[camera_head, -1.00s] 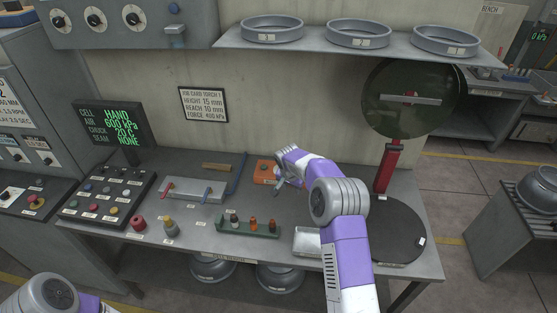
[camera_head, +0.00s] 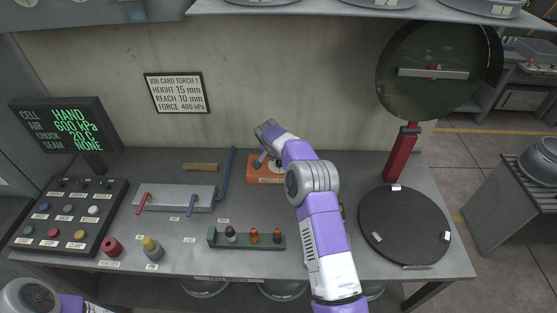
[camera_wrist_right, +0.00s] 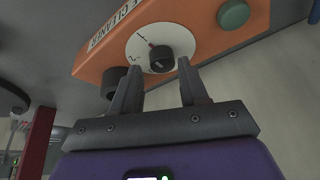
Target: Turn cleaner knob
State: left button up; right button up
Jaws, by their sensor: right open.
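The cleaner is an orange box (camera_head: 262,172) at the back of the bench, partly hidden by my right arm in the head view. The right wrist view shows its orange face (camera_wrist_right: 210,22) with a white dial and a dark round knob (camera_wrist_right: 161,58) with a red mark. A green button (camera_wrist_right: 233,15) and a black round port (camera_wrist_right: 113,80) are on the same face. My right gripper (camera_wrist_right: 158,80) is open, its two fingers apart, pointing at the face with the knob between and just beyond the tips. Whether they touch it I cannot tell. My left gripper is out of view; only part of my left arm shows at bottom left.
A tray with red and blue levers (camera_head: 175,198), a green rack of nozzles (camera_head: 246,239) and a button panel (camera_head: 68,213) stand left of my right arm. A black turntable (camera_head: 404,225) and red post (camera_head: 402,150) stand to its right. The bench front between them holds small parts.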

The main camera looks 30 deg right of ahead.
aim_at(280, 163)
jog(key=shift+x, duration=1.15)
jog(key=shift+w, duration=0.1)
jog(key=shift+c, duration=0.2)
jog(key=c, duration=0.7)
